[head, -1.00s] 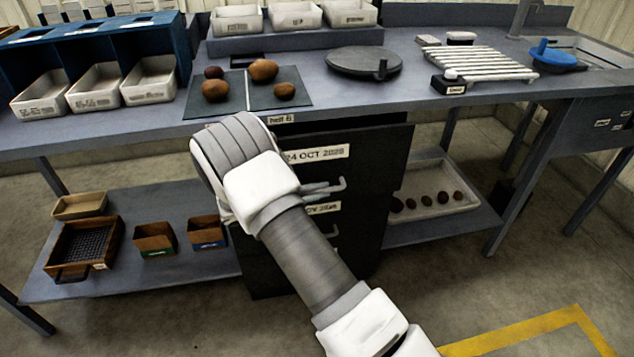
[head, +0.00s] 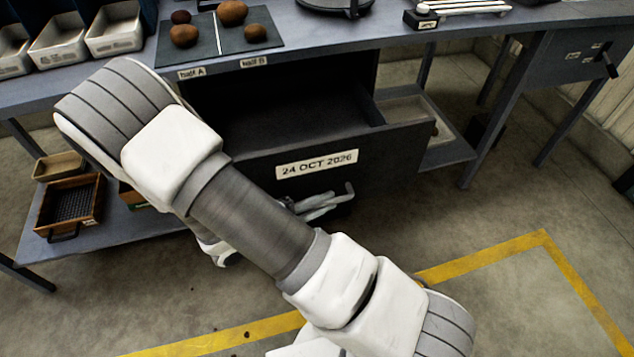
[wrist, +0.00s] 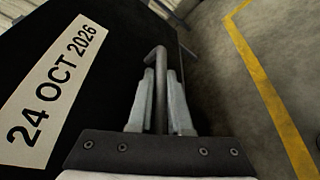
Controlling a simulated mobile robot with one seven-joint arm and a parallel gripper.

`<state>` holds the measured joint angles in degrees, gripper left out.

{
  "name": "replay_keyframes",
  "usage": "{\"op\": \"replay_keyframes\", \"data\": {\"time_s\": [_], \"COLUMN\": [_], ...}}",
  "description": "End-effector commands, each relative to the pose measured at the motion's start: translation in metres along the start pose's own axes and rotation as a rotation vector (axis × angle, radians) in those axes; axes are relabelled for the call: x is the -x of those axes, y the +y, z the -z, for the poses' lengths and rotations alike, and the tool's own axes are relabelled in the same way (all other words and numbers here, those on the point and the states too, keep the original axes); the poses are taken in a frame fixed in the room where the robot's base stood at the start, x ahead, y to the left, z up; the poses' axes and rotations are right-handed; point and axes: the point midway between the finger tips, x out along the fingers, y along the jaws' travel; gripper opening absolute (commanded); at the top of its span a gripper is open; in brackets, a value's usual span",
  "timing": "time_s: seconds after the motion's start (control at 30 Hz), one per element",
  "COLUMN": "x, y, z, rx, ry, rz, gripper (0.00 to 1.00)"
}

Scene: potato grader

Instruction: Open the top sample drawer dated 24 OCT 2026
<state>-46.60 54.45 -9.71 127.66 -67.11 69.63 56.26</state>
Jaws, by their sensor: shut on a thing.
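The top sample drawer (head: 390,150) with the label 24 OCT 2026 stands pulled out from under the bench in the head view. Its inside (head: 290,120) looks dark and empty, though my arm hides its left part. Its label (wrist: 52,85) also shows in the wrist view. The drawer's handle (wrist: 158,62) is a grey bar on the front below the label. My gripper (wrist: 161,100) is shut on the handle, one finger on each side of the bar. In the head view my gripper (head: 318,205) is partly hidden behind my arm.
The bench (head: 420,45) carries a dark board (head: 205,48) with several potatoes, near the front edge. A wooden sieve box (head: 70,205) sits on the lower shelf at left. Open floor with a yellow line (head: 480,255) lies in front of the drawer.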

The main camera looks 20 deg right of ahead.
Motion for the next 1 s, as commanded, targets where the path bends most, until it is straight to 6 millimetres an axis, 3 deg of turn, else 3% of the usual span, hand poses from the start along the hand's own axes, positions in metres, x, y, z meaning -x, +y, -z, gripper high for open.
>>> {"op": "replay_keyframes", "data": {"time_s": [0.2, 0.63, 0.67, 0.8, 1.0], "x": [0.005, 0.006, 0.006, 0.006, 0.006], "y": [-0.009, -0.010, -0.010, -0.010, -0.010], "z": [-0.012, -0.014, -0.014, -0.014, -0.014], "rx": [0.000, -0.001, -0.001, 0.000, 0.000], "ry": [0.001, 0.000, 0.001, 0.001, 0.000], "rz": [-0.001, 0.000, 0.000, 0.000, 0.000], "gripper": [0.00, 0.00, 0.23, 0.47, 0.47]}}
